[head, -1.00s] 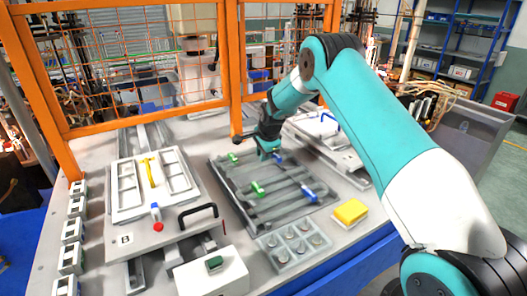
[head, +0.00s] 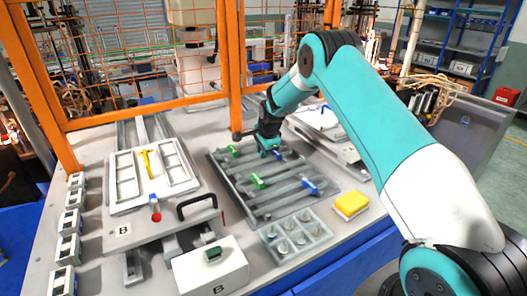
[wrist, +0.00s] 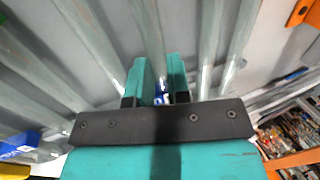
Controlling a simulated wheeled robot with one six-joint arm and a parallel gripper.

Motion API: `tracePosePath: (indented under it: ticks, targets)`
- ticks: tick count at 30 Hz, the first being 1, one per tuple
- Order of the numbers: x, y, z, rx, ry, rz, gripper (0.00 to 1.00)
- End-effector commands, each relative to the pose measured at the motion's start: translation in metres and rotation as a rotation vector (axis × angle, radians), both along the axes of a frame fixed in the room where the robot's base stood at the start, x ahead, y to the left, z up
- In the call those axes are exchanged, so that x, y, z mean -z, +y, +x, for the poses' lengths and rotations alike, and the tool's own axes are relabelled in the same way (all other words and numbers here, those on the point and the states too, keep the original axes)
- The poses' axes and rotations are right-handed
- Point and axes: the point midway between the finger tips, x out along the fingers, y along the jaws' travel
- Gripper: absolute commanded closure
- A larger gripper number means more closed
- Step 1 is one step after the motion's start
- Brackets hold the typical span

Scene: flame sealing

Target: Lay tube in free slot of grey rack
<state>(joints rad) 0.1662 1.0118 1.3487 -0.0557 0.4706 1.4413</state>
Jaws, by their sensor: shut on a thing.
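The grey rack (head: 240,199) lies flat on the table in the head view, with parallel bars and slots. Green pieces (head: 257,182) and a blue piece (head: 310,187) show on it. My gripper (head: 269,152) is low over the rack's far part, beside another bit of blue. In the wrist view my gripper (wrist: 161,78) has its teal fingers close together, with a small blue part of the tube (wrist: 161,97) between them. The rest of the held tube is mostly hidden, and I cannot tell whether it touches the rack. Rack bars run beneath the fingers.
A yellow block (head: 351,205) and a clear tray of round pieces (head: 296,237) sit near the front edge. A white box (head: 211,267) and a fixture with a black handle (head: 197,205) stand left. An orange mesh fence (head: 150,108) rises behind.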

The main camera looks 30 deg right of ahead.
Motion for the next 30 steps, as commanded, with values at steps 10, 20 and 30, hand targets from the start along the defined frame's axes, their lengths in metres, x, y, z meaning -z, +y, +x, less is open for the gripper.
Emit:
tracePosePath:
  ticks: [10,20,30]
  targets:
    - [0.002,0.0,0.0,0.0,0.0,0.0,1.0]
    - [0.002,0.0,0.0,0.0,0.001,0.0,0.53]
    - [-0.009,0.0,-0.004,0.0,0.0,0.0,0.53]
